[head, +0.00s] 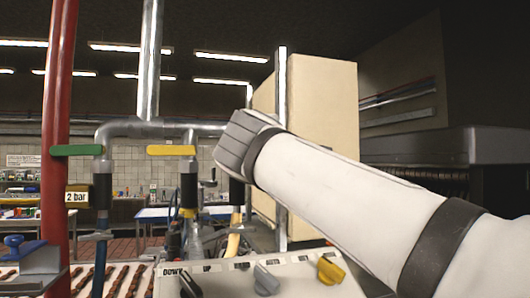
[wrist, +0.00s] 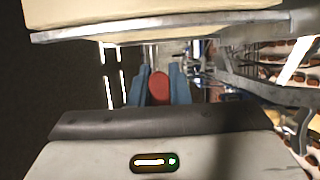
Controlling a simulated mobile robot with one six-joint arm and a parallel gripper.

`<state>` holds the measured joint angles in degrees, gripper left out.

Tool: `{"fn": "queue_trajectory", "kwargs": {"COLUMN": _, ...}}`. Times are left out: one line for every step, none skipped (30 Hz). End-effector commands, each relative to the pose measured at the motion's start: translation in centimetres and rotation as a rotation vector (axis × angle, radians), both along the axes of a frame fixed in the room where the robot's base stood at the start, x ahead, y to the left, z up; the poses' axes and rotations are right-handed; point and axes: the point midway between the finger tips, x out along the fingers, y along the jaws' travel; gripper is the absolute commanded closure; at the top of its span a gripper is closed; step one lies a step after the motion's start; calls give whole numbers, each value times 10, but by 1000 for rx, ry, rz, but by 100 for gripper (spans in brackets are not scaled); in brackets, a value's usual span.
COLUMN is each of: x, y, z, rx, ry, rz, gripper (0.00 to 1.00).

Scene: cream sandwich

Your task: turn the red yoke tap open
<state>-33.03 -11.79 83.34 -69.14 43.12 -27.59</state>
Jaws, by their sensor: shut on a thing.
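In the wrist view the red tap handle (wrist: 160,86) stands between the two blue fingers of my gripper (wrist: 160,93). The fingers are shut on it. Only a rounded red end of the handle shows, so its angle and the valve under it cannot be told. In the head view my white arm reaches in from the lower right to the right end of the grey pipe run (head: 210,128). There its grey end covers my fingers and the red handle.
A green handle (head: 77,150) and a yellow handle (head: 171,150) sit on pipes to the left, both level. A thick red pipe (head: 58,110) stands at far left. Below is a control panel (head: 300,283) with several knobs. A cream cabinet (head: 325,95) stands behind my arm.

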Motion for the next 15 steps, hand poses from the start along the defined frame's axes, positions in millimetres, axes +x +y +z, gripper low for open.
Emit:
{"fn": "queue_trajectory", "kwargs": {"x": 0, "y": 0, "z": 0, "rx": 0, "ry": 0, "rz": 0, "gripper": 100}}
{"fn": "queue_trajectory", "kwargs": {"x": 0, "y": 0, "z": 0, "rx": 0, "ry": 0, "rz": 0, "gripper": 100}}
{"fn": "queue_trajectory", "kwargs": {"x": -1, "y": 10, "z": 0, "rx": -1, "ry": 1, "rz": 11, "gripper": 100}}
{"fn": "queue_trajectory", "kwargs": {"x": -1, "y": 5, "z": 0, "rx": 0, "ry": 0, "rz": 5, "gripper": 100}}
{"fn": "queue_trajectory", "kwargs": {"x": 0, "y": 4, "z": 0, "rx": 0, "ry": 1, "rz": 4, "gripper": 100}}
{"fn": "queue_trajectory", "kwargs": {"x": 0, "y": 3, "z": 0, "rx": 2, "ry": 1, "rz": 3, "gripper": 100}}
{"fn": "queue_trajectory", "kwargs": {"x": 0, "y": 2, "z": -1, "rx": 4, "ry": 2, "rz": 3, "gripper": 100}}
{"fn": "queue_trajectory", "kwargs": {"x": 0, "y": 2, "z": -1, "rx": 8, "ry": 2, "rz": 2, "gripper": 100}}
{"fn": "queue_trajectory", "kwargs": {"x": 0, "y": 2, "z": -1, "rx": 15, "ry": 4, "rz": 2, "gripper": 100}}
{"fn": "queue_trajectory", "kwargs": {"x": 0, "y": 1, "z": -2, "rx": 21, "ry": 6, "rz": 2, "gripper": 100}}
{"fn": "queue_trajectory", "kwargs": {"x": 0, "y": 1, "z": -2, "rx": 28, "ry": 8, "rz": 2, "gripper": 100}}
{"fn": "queue_trajectory", "kwargs": {"x": 0, "y": 1, "z": -4, "rx": 42, "ry": 12, "rz": 2, "gripper": 100}}
{"fn": "queue_trajectory", "kwargs": {"x": 0, "y": 1, "z": -5, "rx": 53, "ry": 16, "rz": 1, "gripper": 100}}
{"fn": "queue_trajectory", "kwargs": {"x": 0, "y": 1, "z": -5, "rx": 66, "ry": 20, "rz": 1, "gripper": 100}}
{"fn": "queue_trajectory", "kwargs": {"x": 0, "y": 1, "z": -7, "rx": 87, "ry": 25, "rz": 2, "gripper": 100}}
